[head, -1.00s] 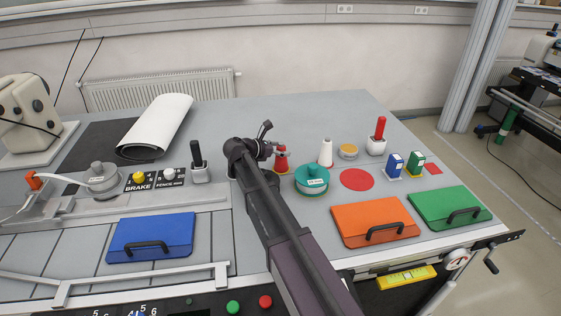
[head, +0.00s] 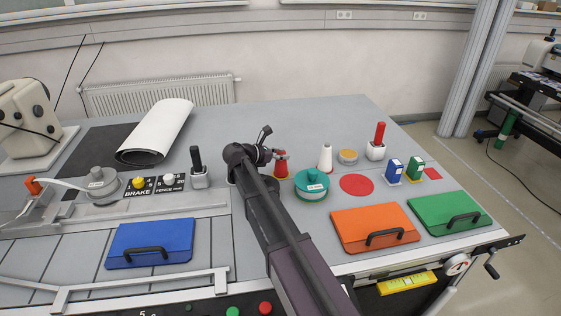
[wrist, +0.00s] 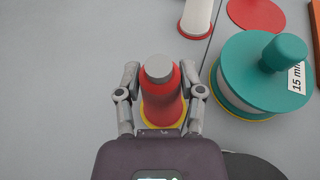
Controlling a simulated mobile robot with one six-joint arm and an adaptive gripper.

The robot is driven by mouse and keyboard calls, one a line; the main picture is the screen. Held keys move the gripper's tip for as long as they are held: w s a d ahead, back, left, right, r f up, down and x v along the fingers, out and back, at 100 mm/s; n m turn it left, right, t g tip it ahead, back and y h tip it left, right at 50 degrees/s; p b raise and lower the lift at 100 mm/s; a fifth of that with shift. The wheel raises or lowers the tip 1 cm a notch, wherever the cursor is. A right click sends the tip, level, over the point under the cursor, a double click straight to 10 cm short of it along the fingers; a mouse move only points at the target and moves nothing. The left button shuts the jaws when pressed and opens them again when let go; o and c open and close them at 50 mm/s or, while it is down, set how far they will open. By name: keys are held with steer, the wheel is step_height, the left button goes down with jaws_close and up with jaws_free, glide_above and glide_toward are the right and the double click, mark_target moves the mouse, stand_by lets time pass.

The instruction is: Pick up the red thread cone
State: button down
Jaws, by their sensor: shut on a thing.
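The red thread cone (wrist: 161,97) stands upright between the fingers of my gripper (wrist: 160,98) in the wrist view, with its grey top toward the camera. A yellow ring shows around its base. My gripper is shut on the cone, with one finger on each side. In the head view the red cone (head: 281,168) is just beyond the end of my arm, and my gripper (head: 277,156) partly covers its top. I cannot tell from these frames whether its base is touching the table.
A red disc (head: 356,185) and an orange case (head: 375,228) lie further right.

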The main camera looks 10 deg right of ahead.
steer(key=shift+r, duration=0.1)
step_height(320, 180, up, 10)
steer(key=p, duration=1)
